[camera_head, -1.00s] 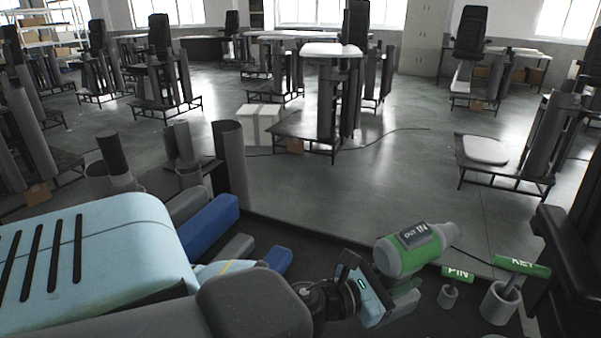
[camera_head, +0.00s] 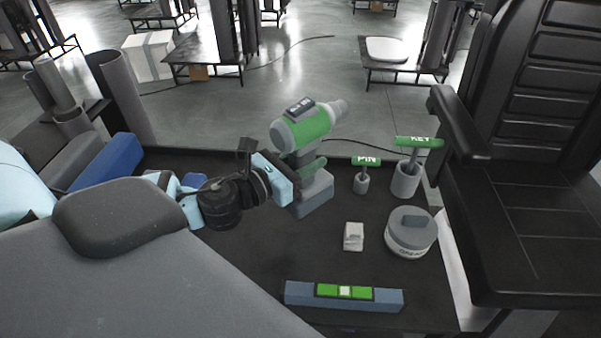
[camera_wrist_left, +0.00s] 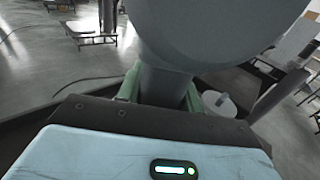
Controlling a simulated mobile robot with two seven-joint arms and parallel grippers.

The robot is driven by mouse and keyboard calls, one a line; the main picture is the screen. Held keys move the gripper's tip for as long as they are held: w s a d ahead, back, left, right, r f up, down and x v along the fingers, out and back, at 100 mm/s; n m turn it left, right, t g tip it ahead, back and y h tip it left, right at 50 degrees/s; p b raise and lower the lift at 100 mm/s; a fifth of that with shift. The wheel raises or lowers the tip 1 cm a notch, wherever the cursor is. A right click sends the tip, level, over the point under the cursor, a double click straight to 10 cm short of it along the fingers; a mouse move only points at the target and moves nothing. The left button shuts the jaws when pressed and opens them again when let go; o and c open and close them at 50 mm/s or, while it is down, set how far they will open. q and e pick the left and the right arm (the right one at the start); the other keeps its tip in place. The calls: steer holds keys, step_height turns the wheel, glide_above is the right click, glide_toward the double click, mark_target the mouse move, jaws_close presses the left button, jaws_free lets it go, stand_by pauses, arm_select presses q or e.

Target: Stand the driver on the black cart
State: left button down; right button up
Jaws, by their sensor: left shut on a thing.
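The driver (camera_head: 303,132) is grey and green with a blue-grey block base. It stands about upright over the far edge of the black cart (camera_head: 255,260). I cannot tell whether its base touches the cart top. My left gripper (camera_head: 290,170) comes in from the left and is shut on the driver's handle, below its body. In the left wrist view the driver's grey body (camera_wrist_left: 205,30) fills the top, and its handle (camera_wrist_left: 165,88) sits between the fingers. The base is hidden there. My right gripper is not in view.
On the cart right of the driver are a PIN tool (camera_head: 366,161) and a KEY tool (camera_head: 418,142), each in a grey cup. A round grey tin (camera_head: 410,238), a small white block (camera_head: 353,237) and a spirit level (camera_head: 300,293) lie nearer. A black chair (camera_head: 520,210) stands right.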

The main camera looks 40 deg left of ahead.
mark_target(305, 181)
arm_select(q)
steer(key=shift+f, duration=0.85)
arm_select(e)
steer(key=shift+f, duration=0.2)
arm_select(q)
steer(key=shift+f, duration=0.2)
steer(key=shift+f+b, duration=0.65)
steer(key=shift+f, duration=1.05)
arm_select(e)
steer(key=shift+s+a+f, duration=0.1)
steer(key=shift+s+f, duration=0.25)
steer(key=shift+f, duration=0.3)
arm_select(q)
steer(key=shift+f, duration=0.2)
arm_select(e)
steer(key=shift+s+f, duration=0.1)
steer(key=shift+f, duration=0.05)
arm_select(q)
steer(key=c, duration=1.2)
jaws_free()
steer(key=shift+f, duration=0.1)
steer(key=shift+c, duration=0.2)
steer(key=shift+o, duration=1.6)
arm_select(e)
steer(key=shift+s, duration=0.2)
